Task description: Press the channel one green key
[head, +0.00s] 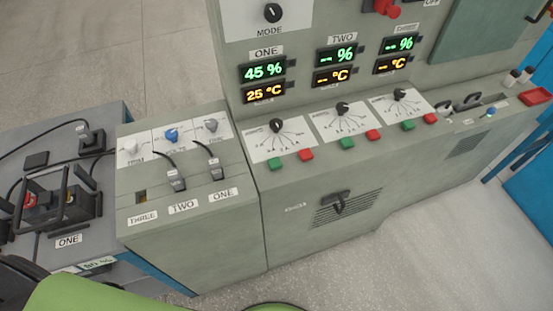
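The channel one green key (276,164) sits on the sloped desk of the grey-green console, at the front left of the ONE dial plate (278,138). A red key (306,155) is just to its right. Above, the panel marked ONE has a green display (263,71) reading 45 % and an amber display (265,94) reading 25 °C. Nothing covers the green key. I cannot tell from this view whether it is pressed in. Neither of my grippers is in view.
Similar green keys for channels two (347,143) and three (408,126) stand to the right, beside red keys. Their displays show dashes. Cable plugs (176,181) rise from the left console section. A battery-like black unit (68,205) stands on the left bench.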

